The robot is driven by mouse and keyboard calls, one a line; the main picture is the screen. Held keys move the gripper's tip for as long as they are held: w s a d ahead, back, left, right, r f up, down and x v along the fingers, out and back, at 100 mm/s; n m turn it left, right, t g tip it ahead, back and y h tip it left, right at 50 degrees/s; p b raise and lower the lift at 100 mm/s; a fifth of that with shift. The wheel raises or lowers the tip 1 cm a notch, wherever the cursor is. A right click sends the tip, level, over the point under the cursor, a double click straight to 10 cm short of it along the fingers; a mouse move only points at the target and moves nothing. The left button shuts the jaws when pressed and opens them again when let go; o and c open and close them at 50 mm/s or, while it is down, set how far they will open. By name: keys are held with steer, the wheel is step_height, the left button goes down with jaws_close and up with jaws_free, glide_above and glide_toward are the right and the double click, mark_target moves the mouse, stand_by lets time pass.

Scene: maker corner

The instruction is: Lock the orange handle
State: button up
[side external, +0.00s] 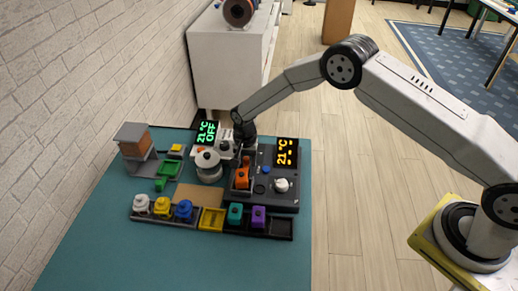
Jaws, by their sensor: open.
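The orange handle (242,177) stands on the left part of a dark control panel (264,198) on the teal table. It looks upright, but it is too small here to tell its lock position. My gripper (229,156) points down just behind and to the left of the handle, close to it in the picture. It is open, and I see nothing held between its fingers. I cannot tell whether it touches anything, and its fingertips are partly lost among the devices behind.
A white round device (208,166) stands just left of my gripper. An orange display (286,151) and a white knob (281,185) are right of the handle. A rack (281,228) with coloured pieces lies in front. The table front (190,262) is clear.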

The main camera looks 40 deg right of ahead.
jaws_close()
steer(key=shift+s+a, duration=0.95)
steer(key=shift+a, duration=0.05)
stand_by(0.8)
jaws_free()
steer(key=shift+r, duration=0.1)
steer(key=shift+d+r, duration=0.1)
steer(key=shift+r, duration=3.3)
steer(key=shift+r, duration=0.1)
